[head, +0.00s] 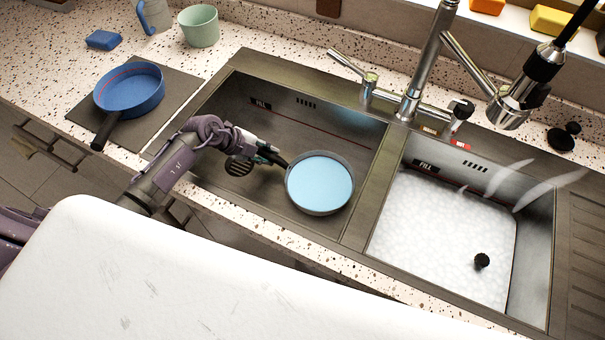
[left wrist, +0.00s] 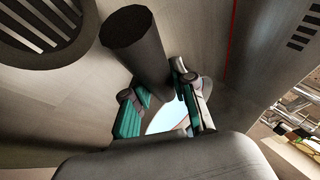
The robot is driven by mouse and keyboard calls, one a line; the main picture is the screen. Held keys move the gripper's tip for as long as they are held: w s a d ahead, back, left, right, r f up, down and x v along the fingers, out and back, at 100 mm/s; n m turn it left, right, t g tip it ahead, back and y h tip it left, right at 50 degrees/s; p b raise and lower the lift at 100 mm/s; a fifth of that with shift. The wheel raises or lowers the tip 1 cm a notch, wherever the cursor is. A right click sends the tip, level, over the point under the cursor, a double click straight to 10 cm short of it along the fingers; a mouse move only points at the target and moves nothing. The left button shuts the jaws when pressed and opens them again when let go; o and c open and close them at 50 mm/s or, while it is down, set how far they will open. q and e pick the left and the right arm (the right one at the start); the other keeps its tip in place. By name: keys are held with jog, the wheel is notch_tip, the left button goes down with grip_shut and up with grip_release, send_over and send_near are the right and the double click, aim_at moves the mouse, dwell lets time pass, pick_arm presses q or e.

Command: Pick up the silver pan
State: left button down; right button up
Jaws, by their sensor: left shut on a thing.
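The silver pan (head: 319,184) is in the left sink basin, with a grey rim, a pale blue inside and a dark handle pointing left. My left gripper (head: 272,155) is shut on the handle. In the left wrist view the dark handle (left wrist: 137,45) rises between the green-padded fingers of the left gripper (left wrist: 163,108), and a pale blue part of the pan (left wrist: 165,120) shows behind them. I cannot tell whether the pan touches the basin floor. My right gripper is not in view.
A blue pan (head: 130,90) sits on a dark mat (head: 178,98) on the left counter, near a blue sponge (head: 104,40) and a green cup (head: 199,26). The right basin holds white suds (head: 440,235). The faucet (head: 424,65) stands behind the basins.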

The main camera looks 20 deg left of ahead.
pick_arm(q)
jog(key=shift+w+r, duration=0.1)
dwell(0.3)
jog(key=shift+r, duration=0.25)
jog(key=shift+r, duration=1.15)
notch_tip(320, 180, up, 15)
jog(key=b, duration=0.1)
jog(key=shift+b, duration=0.3)
jog(key=shift+r, duration=0.15)
